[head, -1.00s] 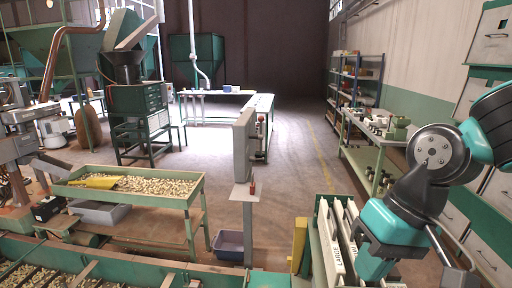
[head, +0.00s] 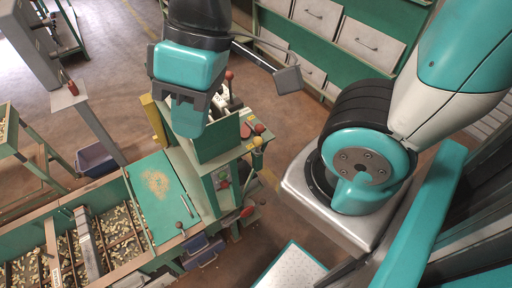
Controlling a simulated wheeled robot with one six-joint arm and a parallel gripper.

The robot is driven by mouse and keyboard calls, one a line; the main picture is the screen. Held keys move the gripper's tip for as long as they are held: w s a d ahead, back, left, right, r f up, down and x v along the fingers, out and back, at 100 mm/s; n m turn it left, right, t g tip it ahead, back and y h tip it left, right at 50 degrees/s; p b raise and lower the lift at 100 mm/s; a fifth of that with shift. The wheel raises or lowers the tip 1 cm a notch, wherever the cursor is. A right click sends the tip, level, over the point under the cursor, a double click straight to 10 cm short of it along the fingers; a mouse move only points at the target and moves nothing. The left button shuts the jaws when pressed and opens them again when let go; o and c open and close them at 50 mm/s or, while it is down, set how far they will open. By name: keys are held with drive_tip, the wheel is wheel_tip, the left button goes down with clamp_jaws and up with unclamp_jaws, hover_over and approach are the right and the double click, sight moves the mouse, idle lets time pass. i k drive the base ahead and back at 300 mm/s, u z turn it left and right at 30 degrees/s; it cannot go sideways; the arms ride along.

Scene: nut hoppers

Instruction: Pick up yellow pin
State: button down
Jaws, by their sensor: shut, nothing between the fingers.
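A small yellow knob (head: 258,141) shows at the right edge of the green machine's top in the head view. A yellow-orange ball knob (head: 260,128) sits just above it. I cannot tell for sure which of these is the yellow pin. My gripper (head: 189,120) points down to the left of both, over the green machine (head: 215,150). It is shut, with nothing seen in it, and is apart from the knobs. It hides part of the machine's top.
Red knobs, such as one (head: 230,75) on a lever, stand near my gripper. A yellow post (head: 156,120) is at its left. Below left is a hopper (head: 20,240) of nuts with a green lid (head: 155,190). Drawers (head: 320,15) line the back. Floor is clear between.

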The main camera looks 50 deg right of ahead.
sight(257, 142)
drive_tip(key=z, duration=1.9)
drive_tip(key=k, duration=0.75)
drive_tip(key=u, duration=0.85)
drive_tip(key=i, duration=0.45)
